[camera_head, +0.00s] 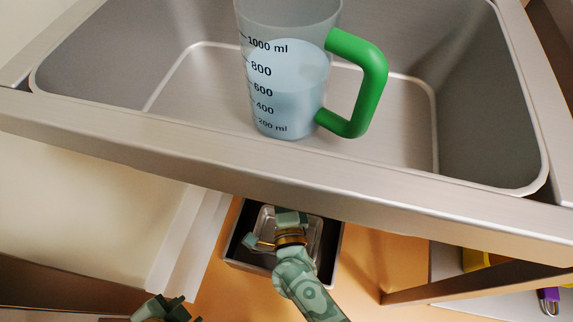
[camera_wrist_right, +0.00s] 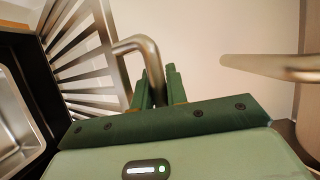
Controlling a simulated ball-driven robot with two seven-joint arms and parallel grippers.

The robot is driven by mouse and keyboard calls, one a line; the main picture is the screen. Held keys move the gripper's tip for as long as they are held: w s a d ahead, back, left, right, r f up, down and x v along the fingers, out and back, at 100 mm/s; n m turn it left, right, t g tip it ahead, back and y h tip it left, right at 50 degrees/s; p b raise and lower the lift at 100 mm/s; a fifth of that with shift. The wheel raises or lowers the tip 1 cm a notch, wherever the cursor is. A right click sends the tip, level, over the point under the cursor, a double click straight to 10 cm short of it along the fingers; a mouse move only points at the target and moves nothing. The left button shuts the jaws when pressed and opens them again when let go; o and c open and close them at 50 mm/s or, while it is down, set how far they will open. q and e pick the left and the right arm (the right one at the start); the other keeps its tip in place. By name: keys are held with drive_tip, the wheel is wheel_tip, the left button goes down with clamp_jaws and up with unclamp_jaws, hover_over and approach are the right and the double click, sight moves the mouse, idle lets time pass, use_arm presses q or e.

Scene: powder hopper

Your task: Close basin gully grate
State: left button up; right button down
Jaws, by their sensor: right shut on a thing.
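In the head view, the gully (camera_head: 234,262) is a dark square box with a metal tray inside, under the basin (camera_head: 200,85). Its mouth shows uncovered around my right arm. In the right wrist view, the slatted metal grate (camera_wrist_right: 82,62) stands raised beside the dark box (camera_wrist_right: 58,108). My right gripper (camera_wrist_right: 156,88) is shut on the grate's bent metal handle (camera_wrist_right: 130,45).
A measuring jug (camera_head: 285,85) with a green handle stands in the basin. The basin's front rail (camera_head: 300,180) runs above the gully. A shelf at the right holds yellow (camera_head: 478,260) and purple (camera_head: 549,296) items. A metal rod (camera_wrist_right: 275,66) juts in at the wrist view's right.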

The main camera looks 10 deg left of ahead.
drive_tip(key=shift+s+f, duration=0.1)
drive_tip(key=shift+s, duration=0.55)
use_arm(q)
drive_tip(key=shift+w+d+r, duration=0.25)
drive_tip(key=shift+w+r, duration=0.15)
drive_tip(key=shift+w, duration=0.05)
drive_tip(key=shift+s, duration=0.1)
use_arm(e)
drive_tip(key=c, duration=1.6)
unclamp_jaws()
drive_tip(key=shift+o, duration=1)
drive_tip(key=shift+s, duration=0.15)
use_arm(q)
drive_tip(key=shift+s+d, duration=0.15)
drive_tip(key=shift+s, duration=0.2)
